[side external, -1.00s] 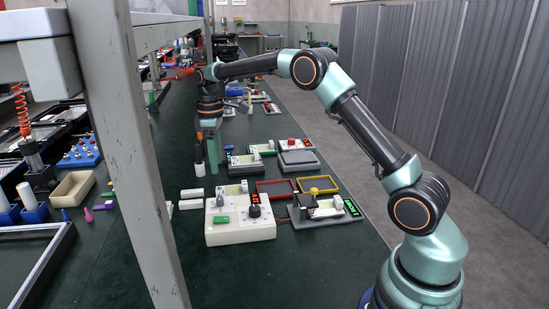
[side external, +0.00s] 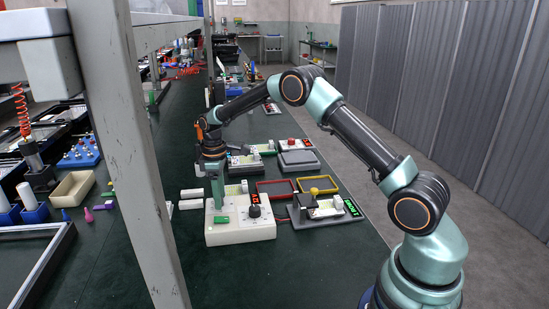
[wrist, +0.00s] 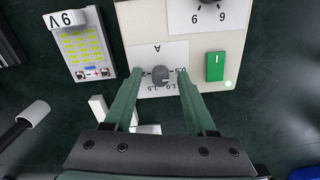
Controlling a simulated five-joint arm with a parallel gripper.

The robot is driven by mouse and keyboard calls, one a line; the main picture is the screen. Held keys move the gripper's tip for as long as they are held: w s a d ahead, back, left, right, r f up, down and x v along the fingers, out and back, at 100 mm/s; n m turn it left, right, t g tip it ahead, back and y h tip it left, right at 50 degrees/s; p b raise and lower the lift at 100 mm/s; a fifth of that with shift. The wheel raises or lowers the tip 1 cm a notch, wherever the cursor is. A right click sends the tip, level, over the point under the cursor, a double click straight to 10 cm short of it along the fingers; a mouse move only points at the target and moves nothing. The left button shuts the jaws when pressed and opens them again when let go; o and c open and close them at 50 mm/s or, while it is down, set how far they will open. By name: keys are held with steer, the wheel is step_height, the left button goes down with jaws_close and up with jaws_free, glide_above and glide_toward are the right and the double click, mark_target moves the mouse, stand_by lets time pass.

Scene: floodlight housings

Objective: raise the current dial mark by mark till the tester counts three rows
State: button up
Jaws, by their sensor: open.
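The current dial, a small dark grey knob (wrist: 160,75) on a plate marked A with 0.5, 1.0 and 1.5, shows in the wrist view. It is on a cream supply box (side external: 240,232). My gripper (wrist: 161,81) is open, with one green finger on each side of the knob; I cannot tell whether either touches it. In the side view my gripper (side external: 217,203) points down over the box's left part and hides the dial.
The box also has a black dial (side external: 254,211), a red display (side external: 254,198) and a green switch (wrist: 215,66). A board (wrist: 84,52) with yellow-green rows lies left in the wrist view. Red and yellow frames (side external: 309,185) lie behind the grey unit. White blocks (side external: 191,199) lie left of the box.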

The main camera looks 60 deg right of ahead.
jaws_close()
steer(key=shift+m, duration=0.4)
steer(key=m, duration=0.5)
steer(key=shift+m, duration=0.4)
steer(key=m, duration=0.5)
steer(key=shift+d, duration=0.1)
steer(key=shift+r+m, duration=0.1)
steer(key=shift+m, duration=0.2)
jaws_free()
